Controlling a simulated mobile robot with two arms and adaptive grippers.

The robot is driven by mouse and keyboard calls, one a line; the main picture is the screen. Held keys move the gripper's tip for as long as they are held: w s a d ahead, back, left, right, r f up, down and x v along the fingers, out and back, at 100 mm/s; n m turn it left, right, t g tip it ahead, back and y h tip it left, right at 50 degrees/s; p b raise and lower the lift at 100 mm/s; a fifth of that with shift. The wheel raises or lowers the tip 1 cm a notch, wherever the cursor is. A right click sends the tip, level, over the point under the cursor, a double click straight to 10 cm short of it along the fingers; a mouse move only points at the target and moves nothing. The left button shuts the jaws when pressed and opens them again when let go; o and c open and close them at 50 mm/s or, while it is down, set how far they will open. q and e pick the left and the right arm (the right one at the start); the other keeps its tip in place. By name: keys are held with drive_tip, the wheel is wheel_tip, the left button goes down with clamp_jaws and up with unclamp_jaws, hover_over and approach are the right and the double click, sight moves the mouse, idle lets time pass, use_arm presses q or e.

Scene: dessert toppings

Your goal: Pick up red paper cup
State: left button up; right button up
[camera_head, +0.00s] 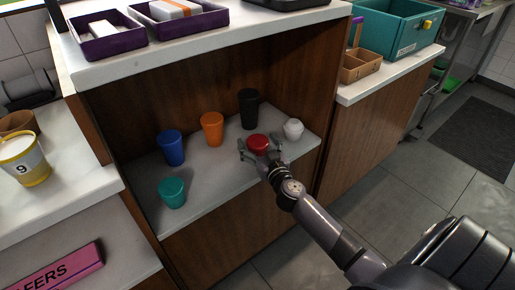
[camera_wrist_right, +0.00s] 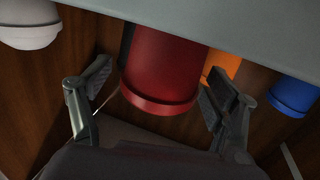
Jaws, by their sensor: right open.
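The red paper cup (camera_head: 258,142) stands on the recessed grey shelf in the head view, near its front right. In the right wrist view the red cup (camera_wrist_right: 165,70) fills the middle, between the two fingers. My right gripper (camera_head: 258,155) is open, with one finger on each side of the cup. Gaps show between the cup and the fingers of the right gripper (camera_wrist_right: 155,92) in the wrist view. My left gripper is not in view.
On the shelf (camera_head: 222,172) stand a black cup (camera_head: 249,108), an orange cup (camera_head: 212,128), a blue cup (camera_head: 171,147), a teal cup (camera_head: 172,191) and a white cup (camera_head: 293,129) close right of the red one. A counter (camera_head: 200,45) overhangs the shelf.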

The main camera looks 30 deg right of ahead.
sight(257, 140)
drive_tip(key=shift+c, duration=0.2)
drive_tip(key=c, duration=1.2)
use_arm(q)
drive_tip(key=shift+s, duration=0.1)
use_arm(e)
drive_tip(key=shift+c, duration=0.5)
drive_tip(key=shift+r, duration=0.15)
wheel_tip(257, 140, up, 4)
drive_tip(key=p, duration=0.2)
drive_tip(key=shift+w+r+p, duration=0.1)
drive_tip(key=shift+r+p, duration=0.15)
drive_tip(key=shift+p, duration=0.15)
wheel_tip(257, 140, up, 5)
drive_tip(key=shift+f+p, duration=0.2)
drive_tip(key=shift+p, duration=0.8)
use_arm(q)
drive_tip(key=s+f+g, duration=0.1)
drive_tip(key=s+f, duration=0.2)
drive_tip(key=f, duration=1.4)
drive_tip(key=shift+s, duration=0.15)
use_arm(e)
drive_tip(key=shift+r, duration=0.35)
